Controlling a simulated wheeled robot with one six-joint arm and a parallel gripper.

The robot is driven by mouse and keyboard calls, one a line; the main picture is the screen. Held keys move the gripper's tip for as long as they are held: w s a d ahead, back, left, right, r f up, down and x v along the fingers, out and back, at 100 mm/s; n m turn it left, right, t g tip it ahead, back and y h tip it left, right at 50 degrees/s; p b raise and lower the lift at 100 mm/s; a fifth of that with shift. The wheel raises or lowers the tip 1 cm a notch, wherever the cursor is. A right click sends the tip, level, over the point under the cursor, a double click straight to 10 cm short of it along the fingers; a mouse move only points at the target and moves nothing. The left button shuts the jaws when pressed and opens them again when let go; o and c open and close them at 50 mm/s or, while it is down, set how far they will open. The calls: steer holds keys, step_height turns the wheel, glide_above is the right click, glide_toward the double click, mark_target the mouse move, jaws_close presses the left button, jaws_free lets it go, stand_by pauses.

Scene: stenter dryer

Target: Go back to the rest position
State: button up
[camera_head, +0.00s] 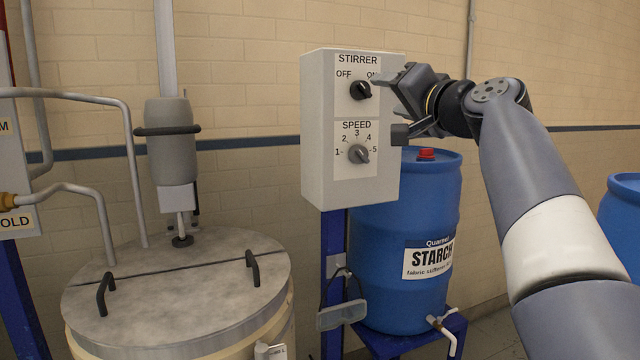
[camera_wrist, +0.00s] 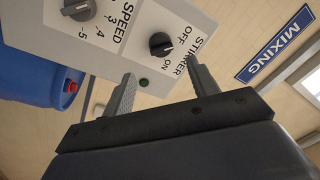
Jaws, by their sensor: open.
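My gripper (camera_head: 392,107) is open in front of the right side of the grey control box (camera_head: 318,150), with nothing between its fingers. In the wrist view, the two fingers (camera_wrist: 162,80) reach up towards the box face, apart from each other. The black STIRRER knob (camera_head: 360,90) also shows in the wrist view (camera_wrist: 160,45), just beyond the fingertips. It appears clear of the fingers, and its pointer seems turned towards ON. The grey SPEED knob (camera_head: 358,153) is below it. A small green lamp (camera_wrist: 143,82) shows between the fingers.
A blue STARCH drum (camera_head: 385,275) stands behind and below my arm. A lidded vat (camera_head: 180,285) with a stirrer motor (camera_head: 170,150) is at the left, near grey pipes (camera_head: 135,170). Another blue drum (camera_head: 622,225) is at the right edge. A brick wall (camera_head: 560,60) is behind.

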mark_target(367, 91)
steer(key=p+x, duration=0.2)
steer(key=x, duration=0.6)
steer(key=shift+w+a+r, duration=0.1)
steer(key=shift+w+r, duration=0.1)
steer(key=shift+p, duration=0.3)
steer(key=shift+f+m, duration=0.1)
steer(key=shift+m, duration=0.2)
steer(key=shift+s, duration=0.15)
